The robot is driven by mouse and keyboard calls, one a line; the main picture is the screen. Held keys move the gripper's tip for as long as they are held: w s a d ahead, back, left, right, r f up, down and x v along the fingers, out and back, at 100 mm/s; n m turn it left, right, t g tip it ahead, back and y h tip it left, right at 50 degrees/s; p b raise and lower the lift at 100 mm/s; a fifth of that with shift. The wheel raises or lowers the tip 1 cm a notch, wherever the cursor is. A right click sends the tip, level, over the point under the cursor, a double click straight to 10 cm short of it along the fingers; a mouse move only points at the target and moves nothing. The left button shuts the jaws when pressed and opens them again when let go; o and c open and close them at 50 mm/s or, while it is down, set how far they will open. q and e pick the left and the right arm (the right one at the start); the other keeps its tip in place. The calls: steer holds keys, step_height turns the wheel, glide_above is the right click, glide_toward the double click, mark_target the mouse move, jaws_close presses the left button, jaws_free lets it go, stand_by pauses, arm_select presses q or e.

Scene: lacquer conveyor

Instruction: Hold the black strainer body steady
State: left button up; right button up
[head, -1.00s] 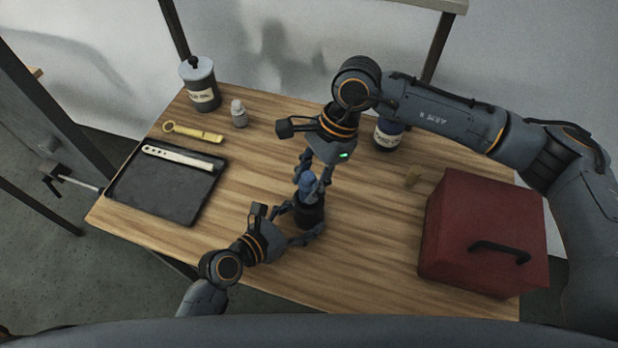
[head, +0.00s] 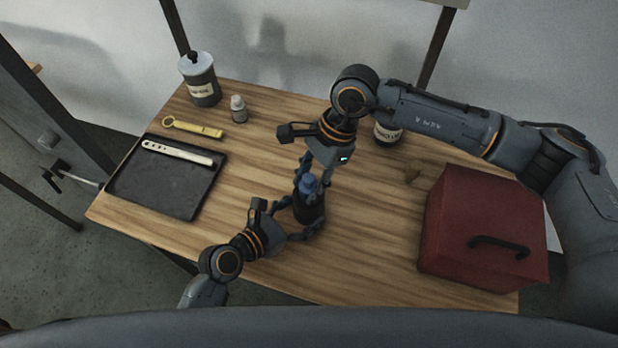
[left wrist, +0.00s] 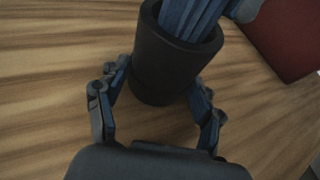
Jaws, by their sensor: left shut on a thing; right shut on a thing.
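The black strainer body (head: 309,212) is an open-topped dark cylinder near the middle of the table, roughly upright. It also shows in the left wrist view (left wrist: 165,68). My left gripper (head: 300,224) is shut around its side, with one finger on each side. The seat inside the body is hidden, and I cannot tell whether the body touches the table.
A red box (head: 480,225) with a black handle stands at the right. A black tray (head: 170,190) with a pale strip (head: 178,152) lies left, by a yellow wrench (head: 193,127). A canister (head: 203,90), small bottle (head: 238,110) and labelled jar (head: 387,133) stand behind. Front table is clear.

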steer(key=shift+f, duration=0.75)
steer(key=o, duration=1.1)
steer(key=v, duration=1.2)
steer(key=shift+a, duration=0.1)
arm_select(q)
steer(key=o, duration=1.5)
steer(key=shift+s+a, duration=0.1)
